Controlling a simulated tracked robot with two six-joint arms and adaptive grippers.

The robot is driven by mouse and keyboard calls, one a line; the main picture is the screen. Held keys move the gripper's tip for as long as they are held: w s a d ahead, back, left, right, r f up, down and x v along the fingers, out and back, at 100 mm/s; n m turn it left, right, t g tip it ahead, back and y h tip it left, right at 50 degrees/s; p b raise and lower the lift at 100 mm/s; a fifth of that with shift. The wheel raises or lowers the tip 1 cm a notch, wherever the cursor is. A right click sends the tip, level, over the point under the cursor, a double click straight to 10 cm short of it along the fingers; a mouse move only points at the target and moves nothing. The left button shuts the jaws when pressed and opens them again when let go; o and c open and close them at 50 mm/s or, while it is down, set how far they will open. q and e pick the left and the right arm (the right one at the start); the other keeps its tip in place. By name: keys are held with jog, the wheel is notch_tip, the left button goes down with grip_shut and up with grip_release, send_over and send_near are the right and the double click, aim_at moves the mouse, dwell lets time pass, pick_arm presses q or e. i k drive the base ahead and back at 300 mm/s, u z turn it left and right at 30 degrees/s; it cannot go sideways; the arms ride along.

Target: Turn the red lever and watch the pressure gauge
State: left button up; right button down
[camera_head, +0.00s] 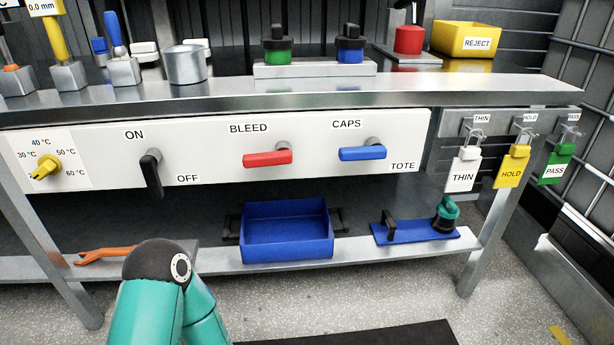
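The red lever (268,159) is on the white front panel under the label BLEED. Its handle lies nearly level, pointing left from a round silver pivot. No pressure gauge can be made out in this view. Neither gripper shows; only a teal and black link of my own arm is at the bottom left, below the panel and apart from the lever.
A black handle (151,174) marked ON and OFF hangs left of the red lever, and a blue lever (362,153) marked CAPS and TOTE is to its right. A yellow temperature knob (46,167) is far left. A blue tote (287,232) stands on the lower shelf.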

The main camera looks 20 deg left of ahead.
aim_at(283, 155)
jog(key=u, duration=1.2)
jog(key=i, duration=0.1)
jog(key=z, duration=2.25)
jog(key=k, duration=1.15)
jog(key=u, duration=1.2)
jog(key=i, duration=1)
